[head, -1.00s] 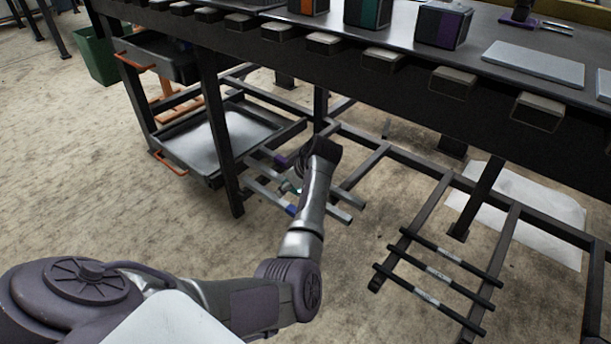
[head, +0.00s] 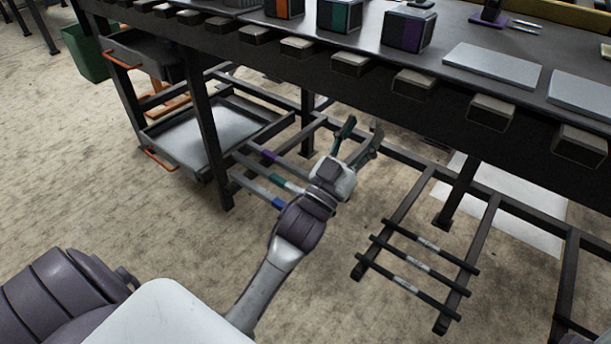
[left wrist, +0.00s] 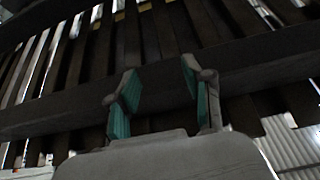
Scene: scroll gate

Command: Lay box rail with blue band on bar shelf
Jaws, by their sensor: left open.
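The box rail with the blue band (head: 260,192) is a grey bar lying low under the bench, the nearest of three banded rails. Its blue band (head: 279,204) shows just left of my left forearm, which hides its right end. My left gripper (head: 360,138) is open and empty, its fingers pointing up and away, right of and beyond the rails. In the left wrist view its teal-padded fingers (left wrist: 160,95) stand apart with nothing between them. A low frame with dark bars (head: 395,222) stands at the right; I cannot tell whether it is the bar shelf. My right gripper is not in view.
Rails with a green-white band (head: 282,183) and a purple band (head: 270,156) lie beyond the blue one. Three black rods (head: 412,286) lie across the right frame. The bench edge (head: 350,85) overhangs above. A grey tray (head: 205,135) sits at the left.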

